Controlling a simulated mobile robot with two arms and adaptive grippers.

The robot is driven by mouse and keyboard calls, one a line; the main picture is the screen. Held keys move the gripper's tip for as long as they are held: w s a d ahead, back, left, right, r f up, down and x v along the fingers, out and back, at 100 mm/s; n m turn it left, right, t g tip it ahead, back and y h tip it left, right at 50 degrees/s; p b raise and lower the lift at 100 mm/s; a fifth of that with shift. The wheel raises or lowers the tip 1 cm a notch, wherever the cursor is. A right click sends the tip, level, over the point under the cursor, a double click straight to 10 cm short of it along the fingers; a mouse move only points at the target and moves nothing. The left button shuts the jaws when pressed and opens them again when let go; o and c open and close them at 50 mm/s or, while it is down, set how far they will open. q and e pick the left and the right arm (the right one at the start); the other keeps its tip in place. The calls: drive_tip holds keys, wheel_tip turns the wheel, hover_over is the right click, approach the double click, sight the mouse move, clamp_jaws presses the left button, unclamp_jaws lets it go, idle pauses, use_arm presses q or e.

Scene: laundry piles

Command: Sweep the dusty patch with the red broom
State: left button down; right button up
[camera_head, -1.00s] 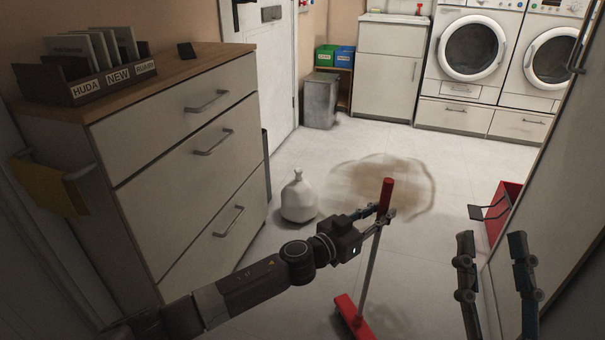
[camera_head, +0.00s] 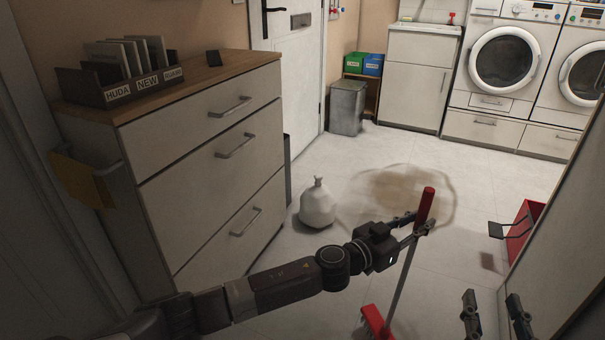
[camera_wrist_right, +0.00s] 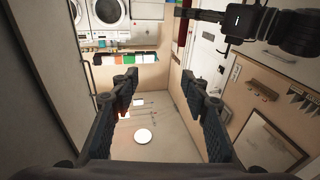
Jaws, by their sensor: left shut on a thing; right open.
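The red broom has a red grip (camera_head: 425,207), a grey pole (camera_head: 403,277) and a red head (camera_head: 375,322) low in the head view. My left gripper (camera_head: 416,226) is shut on the pole just below the red grip, and the broom leans slightly. The brown dusty patch (camera_head: 392,190) lies on the floor behind the broom's grip, left of it. The broom head is nearer to me than the patch. My right gripper (camera_head: 492,308) is open and empty at the lower right; its two fingers also show in the right wrist view (camera_wrist_right: 160,95).
A white tied bag (camera_head: 317,207) stands left of the patch, beside the drawer cabinet (camera_head: 215,185). A red dustpan-like object (camera_head: 524,228) is at the right by a pale panel. A grey bin (camera_head: 347,107) and washing machines (camera_head: 503,62) stand behind. Floor around the patch is mostly clear.

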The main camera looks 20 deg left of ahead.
sight(422, 207)
use_arm(q)
drive_tip(key=shift+r+p, duration=0.6)
drive_tip(key=shift+r, duration=0.25)
drive_tip(key=shift+r+p, duration=0.6)
wheel_tip(422, 207, up, 2)
drive_tip(key=shift+p, duration=1)
use_arm(e)
drive_tip(key=s+d+f+g+h, duration=0.2)
drive_tip(key=s+f+g, duration=0.4)
drive_tip(key=f, duration=0.4)
drive_tip(key=s+d+f+g+h, duration=0.1)
drive_tip(key=s+d+f+g, duration=0.4)
drive_tip(key=s+f, duration=0.3)
wheel_tip(422, 207, down, 2)
drive_tip(key=shift+s+d+f+m+g+h, duration=0.25)
drive_tip(key=shift+s+m+g+h, duration=0.15)
drive_tip(key=shift+g, duration=0.3)
use_arm(q)
drive_tip(key=shift+d, duration=0.1)
